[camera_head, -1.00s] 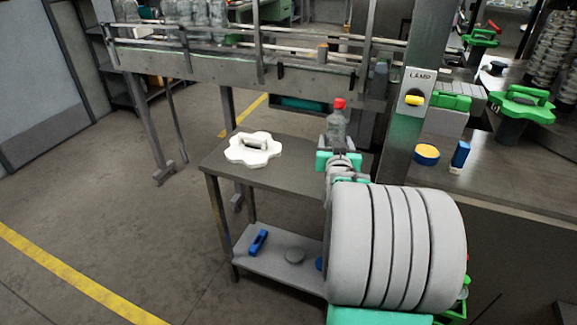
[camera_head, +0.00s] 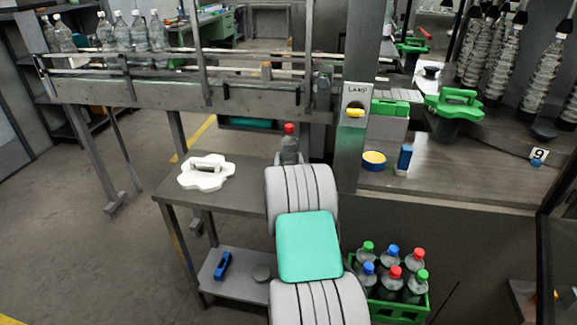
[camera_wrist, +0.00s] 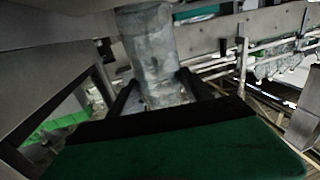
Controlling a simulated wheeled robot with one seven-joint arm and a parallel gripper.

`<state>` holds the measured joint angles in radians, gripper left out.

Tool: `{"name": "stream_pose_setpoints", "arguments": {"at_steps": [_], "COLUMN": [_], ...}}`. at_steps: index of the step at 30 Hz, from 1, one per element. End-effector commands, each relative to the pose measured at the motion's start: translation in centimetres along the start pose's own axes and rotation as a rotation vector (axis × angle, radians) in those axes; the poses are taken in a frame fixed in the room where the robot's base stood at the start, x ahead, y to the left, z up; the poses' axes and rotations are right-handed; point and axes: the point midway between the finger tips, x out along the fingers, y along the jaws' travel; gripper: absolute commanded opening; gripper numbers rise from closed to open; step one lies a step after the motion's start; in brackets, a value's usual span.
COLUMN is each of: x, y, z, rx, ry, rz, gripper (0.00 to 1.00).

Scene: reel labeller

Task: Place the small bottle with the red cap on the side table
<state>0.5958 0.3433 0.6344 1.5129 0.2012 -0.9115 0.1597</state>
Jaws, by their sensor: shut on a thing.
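The small clear bottle with the red cap (camera_head: 289,145) is upright at the right part of the side table (camera_head: 238,199) in the head view. Whether the bottle's base touches the side table is hidden. The side table has a grey top and a lower shelf.
A white lobed part with a handle (camera_head: 206,172) lies on the left of the tabletop. A conveyor (camera_head: 180,92) with bottles runs behind. The lamp post (camera_head: 358,130) stands right of the table. A green crate (camera_head: 398,311) of capped bottles is at lower right.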

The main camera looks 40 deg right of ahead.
Motion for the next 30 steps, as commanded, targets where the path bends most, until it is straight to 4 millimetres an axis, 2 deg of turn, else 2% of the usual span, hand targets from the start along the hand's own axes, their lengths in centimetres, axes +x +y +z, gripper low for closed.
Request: {"name": "stream_pose_setpoints", "arguments": {"at_steps": [6, 18, 19, 26, 30], "x": [0.3, 0.3, 0.2, 0.2, 0.2], "y": [-0.2, -0.1, -0.1, -0.1, -0.1], "z": [3.0, 3.6, 3.7, 3.6, 3.6], "rx": [0.0, 0.0, 0.0, 0.0, 0.0], "ry": [0.001, 0.004, -0.001, -0.002, -0.001], "rz": [-0.002, -0.001, -0.001, -0.001, -0.001], "gripper": [0.0, 0.0, 0.6, 0.79, 0.79]}}
